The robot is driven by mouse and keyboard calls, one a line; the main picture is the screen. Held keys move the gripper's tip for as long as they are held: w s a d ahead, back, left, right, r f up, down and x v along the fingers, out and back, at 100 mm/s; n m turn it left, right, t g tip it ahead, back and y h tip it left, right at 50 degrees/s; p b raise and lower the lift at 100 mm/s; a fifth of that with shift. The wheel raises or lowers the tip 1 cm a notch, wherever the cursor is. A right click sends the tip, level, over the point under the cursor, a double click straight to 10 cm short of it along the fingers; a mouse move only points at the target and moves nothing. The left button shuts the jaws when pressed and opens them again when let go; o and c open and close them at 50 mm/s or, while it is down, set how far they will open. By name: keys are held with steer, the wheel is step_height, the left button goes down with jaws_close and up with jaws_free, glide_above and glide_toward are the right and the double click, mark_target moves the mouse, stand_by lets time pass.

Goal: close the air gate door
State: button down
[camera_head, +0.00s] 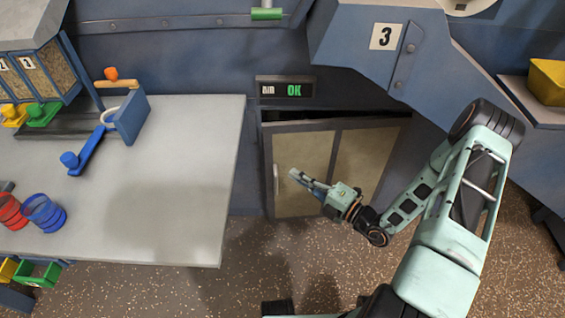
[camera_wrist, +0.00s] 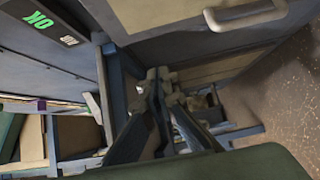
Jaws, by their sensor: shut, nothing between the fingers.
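The air gate door (camera_head: 306,158) is a framed leaf with two tan panels, below a sign (camera_head: 287,90) with a green OK. Its pale handle (camera_head: 276,183) is near the left edge, and also shows in the wrist view (camera_wrist: 245,15). A dark gap shows above the door's top edge, and it looks ajar; how far is hard to tell. My gripper (camera_head: 295,175) is in front of the left panel, right of the handle. In the wrist view the gripper (camera_wrist: 160,76) is shut and empty. Whether the fingertips touch the door cannot be told.
A grey table (camera_head: 180,190) stands to the left, with a blue lever (camera_head: 88,150), red rings (camera_head: 11,212) and blue rings (camera_head: 43,212). A blue chute marked 3 (camera_head: 385,37) slopes above right. A yellow bin (camera_head: 548,82) is far right. Speckled floor (camera_head: 240,280) is open in front.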

mark_target(272, 152)
steer(key=shift+w+d+b+x, duration=0.35)
steer(key=shift+b+x, duration=0.15)
steer(key=shift+x, duration=1.5)
steer(key=shift+w+d+b+x, duration=0.25)
steer(key=shift+b+x, duration=0.2)
steer(key=shift+x, duration=1.6)
steer(key=shift+w+d+b+x, duration=0.25)
steer(key=shift+w+b+x, duration=0.2)
steer(key=shift+x, duration=1.55)
